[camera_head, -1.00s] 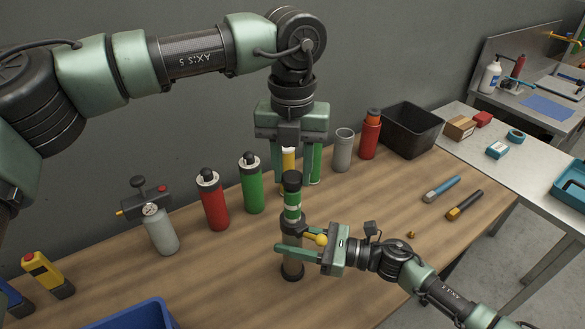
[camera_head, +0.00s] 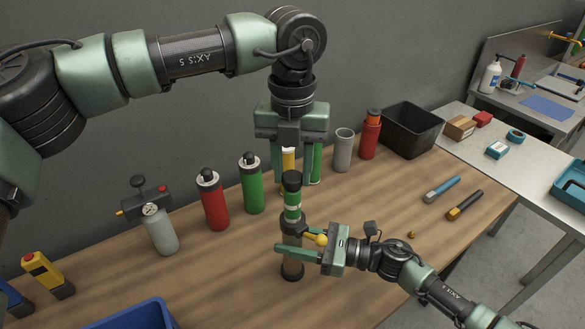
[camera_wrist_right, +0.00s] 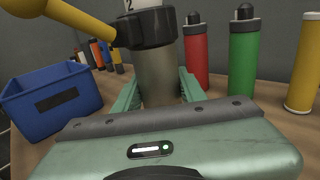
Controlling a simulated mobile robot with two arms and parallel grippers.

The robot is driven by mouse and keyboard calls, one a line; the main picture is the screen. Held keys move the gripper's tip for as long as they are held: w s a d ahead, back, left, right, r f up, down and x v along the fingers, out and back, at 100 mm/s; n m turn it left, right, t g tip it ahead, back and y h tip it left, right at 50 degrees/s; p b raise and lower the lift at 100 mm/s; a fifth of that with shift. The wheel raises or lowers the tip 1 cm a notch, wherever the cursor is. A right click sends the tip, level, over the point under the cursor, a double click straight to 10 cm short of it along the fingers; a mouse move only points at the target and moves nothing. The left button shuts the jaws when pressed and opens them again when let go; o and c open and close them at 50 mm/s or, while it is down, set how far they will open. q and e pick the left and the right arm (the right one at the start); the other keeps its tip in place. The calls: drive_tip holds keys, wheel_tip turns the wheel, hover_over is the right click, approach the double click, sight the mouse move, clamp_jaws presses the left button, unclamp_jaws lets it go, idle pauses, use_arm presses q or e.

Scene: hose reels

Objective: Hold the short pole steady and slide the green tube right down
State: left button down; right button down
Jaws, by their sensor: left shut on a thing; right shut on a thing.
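The short pole (camera_head: 292,265) stands upright on the bench, a grey tube with a black foot and a black collar (camera_wrist_right: 150,27) with a yellow lever (camera_head: 315,238). The green tube (camera_head: 292,198) rises from the collar, with white bands and a black cap (camera_head: 291,179). In the right wrist view, a white band marked "2" shows just above the collar. My left gripper (camera_head: 292,178) points down from above, shut on the tube's capped top. My right gripper (camera_head: 296,255) comes from the right, shut around the grey pole (camera_wrist_right: 158,80) below the collar.
Behind stand a red bottle (camera_head: 214,205), a green bottle (camera_head: 252,188), a grey cylinder (camera_head: 343,152) and a red cylinder (camera_head: 370,138). A black bin (camera_head: 411,130) is at the back right, a blue bin (camera_head: 130,318) at the front left.

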sight(292, 202)
use_arm(q)
wheel_tip(292, 202, down, 8)
drive_tip(key=shift+r, duration=0.1)
drive_tip(key=shift+s+a+f, duration=0.1)
drive_tip(key=shift+f, duration=0.2)
drive_tip(key=c, duration=0.9)
unclamp_jaws()
drive_tip(key=shift+c, duration=0.2)
wheel_tip(292, 202, up, 12)
